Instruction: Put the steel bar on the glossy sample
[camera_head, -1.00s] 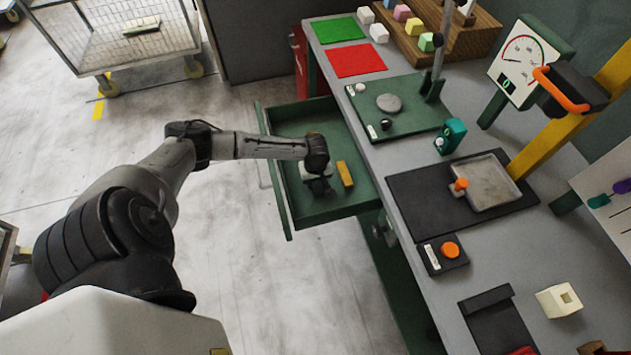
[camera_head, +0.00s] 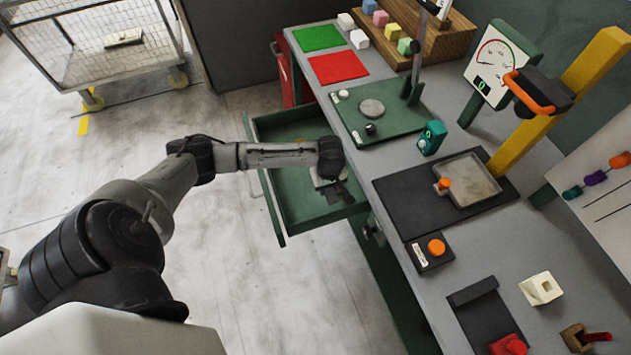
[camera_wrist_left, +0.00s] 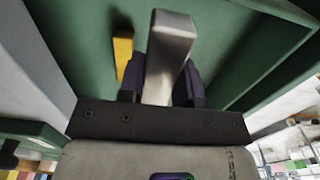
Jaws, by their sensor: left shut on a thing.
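The steel bar (camera_wrist_left: 172,40) is a pale grey block between the dark fingers of my left gripper (camera_wrist_left: 165,80) in the left wrist view. The gripper is shut on it. In the head view my left gripper (camera_head: 333,188) is over the open green drawer (camera_head: 291,205), near its right side, and hides most of the bar. My right gripper is not in view.
A yellow bar (camera_wrist_left: 122,52) lies in the drawer beside the steel bar. The bench holds a green plate (camera_head: 385,95) with a post, a dark mat with a grey tray (camera_head: 472,183), a gauge (camera_head: 493,68), an orange button (camera_head: 436,247) and a cream block (camera_head: 540,288).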

